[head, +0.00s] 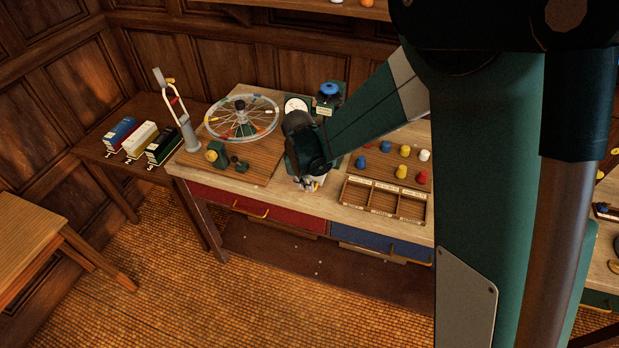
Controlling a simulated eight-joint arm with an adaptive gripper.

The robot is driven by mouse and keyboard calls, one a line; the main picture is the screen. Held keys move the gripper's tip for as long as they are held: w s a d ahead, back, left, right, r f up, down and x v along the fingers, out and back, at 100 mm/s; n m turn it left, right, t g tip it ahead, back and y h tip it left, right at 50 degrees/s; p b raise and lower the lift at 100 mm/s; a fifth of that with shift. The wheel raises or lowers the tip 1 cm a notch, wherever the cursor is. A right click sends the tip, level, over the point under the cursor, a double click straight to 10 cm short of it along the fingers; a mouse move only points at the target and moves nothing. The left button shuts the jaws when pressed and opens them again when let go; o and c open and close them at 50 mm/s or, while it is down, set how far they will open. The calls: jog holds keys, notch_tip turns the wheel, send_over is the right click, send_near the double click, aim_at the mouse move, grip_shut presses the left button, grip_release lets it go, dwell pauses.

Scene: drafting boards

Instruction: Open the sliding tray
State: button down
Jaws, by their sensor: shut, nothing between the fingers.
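A red drawer front (225,198) with a yellow handle is set under the left part of the workbench's front edge. A blue drawer front (375,240) with a yellow handle is to its right. Both look flush with the bench; I cannot tell which one is the sliding tray. My gripper (311,186) points down over the bench top near the front edge, above the right end of the red drawer and apart from both handles. It is shut and empty. Its fingertips are small and partly hidden by its dark body.
A spoked wheel (242,118) on a board stands left of my gripper. A compartmented wooden box (384,200) and several coloured pegs (403,171) are to the right. A side table (130,158) holds three small boxes. The floor before the drawers is clear.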

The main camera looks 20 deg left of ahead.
jog(key=shift+s+f, duration=0.1)
jog(key=shift+s, duration=0.45)
jog(key=c, duration=3.2)
grip_release()
jog(key=shift+c, duration=0.2)
jog(key=o, duration=0.6)
jog(key=shift+o, duration=0.2)
jog(key=shift+w, duration=0.1)
jog(key=shift+r, duration=0.35)
notch_tip(320, 180, up, 11)
jog(key=s, duration=0.2)
